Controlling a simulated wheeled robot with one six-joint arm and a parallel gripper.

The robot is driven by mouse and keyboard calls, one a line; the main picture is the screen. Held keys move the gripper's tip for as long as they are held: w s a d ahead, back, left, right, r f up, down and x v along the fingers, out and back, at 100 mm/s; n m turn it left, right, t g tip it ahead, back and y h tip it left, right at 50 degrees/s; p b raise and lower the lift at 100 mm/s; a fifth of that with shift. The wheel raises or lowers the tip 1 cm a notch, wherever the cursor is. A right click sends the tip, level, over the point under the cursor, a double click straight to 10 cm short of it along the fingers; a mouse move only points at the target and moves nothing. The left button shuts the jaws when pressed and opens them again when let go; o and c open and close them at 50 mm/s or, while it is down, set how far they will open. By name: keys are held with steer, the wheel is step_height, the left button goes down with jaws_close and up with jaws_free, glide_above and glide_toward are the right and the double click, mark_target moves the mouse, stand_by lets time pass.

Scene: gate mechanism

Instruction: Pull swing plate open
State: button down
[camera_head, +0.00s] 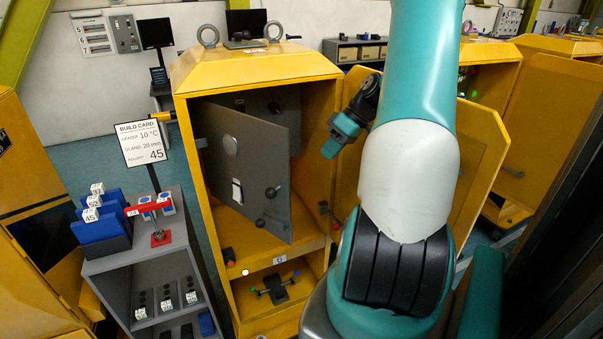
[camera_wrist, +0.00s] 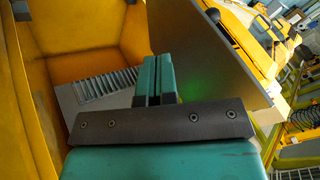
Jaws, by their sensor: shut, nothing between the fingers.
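The swing plate (camera_head: 255,160) is a grey panel in the yellow cabinet (camera_head: 255,68). It stands at an angle to the opening, with its right edge swung out towards the front. It carries a round disc, a white switch and two dark knobs (camera_head: 272,192). My gripper (camera_head: 338,143) is to the right of the plate, apart from it in the head view, with its teal fingers shut and empty. In the wrist view the shut fingers (camera_wrist: 154,70) point into the cabinet. A grey panel, apparently the plate (camera_wrist: 228,35), slants past on their right.
The yellow cabinet door (camera_head: 480,150) stands open on the right, behind my arm. A lower shelf holds a small dark fixture (camera_head: 275,289). A grey stand (camera_head: 150,255) with a build card (camera_head: 141,143) and blue blocks is at the left. A ribbed grey part (camera_wrist: 105,85) shows inside the cabinet.

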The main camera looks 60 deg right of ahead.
mark_target(287, 200)
steer(key=w+a+f+b, duration=0.4)
steer(key=a+f+b, duration=0.3)
steer(key=a+f, duration=0.1)
steer(key=shift+a, duration=0.25)
steer(key=shift+b, duration=0.3)
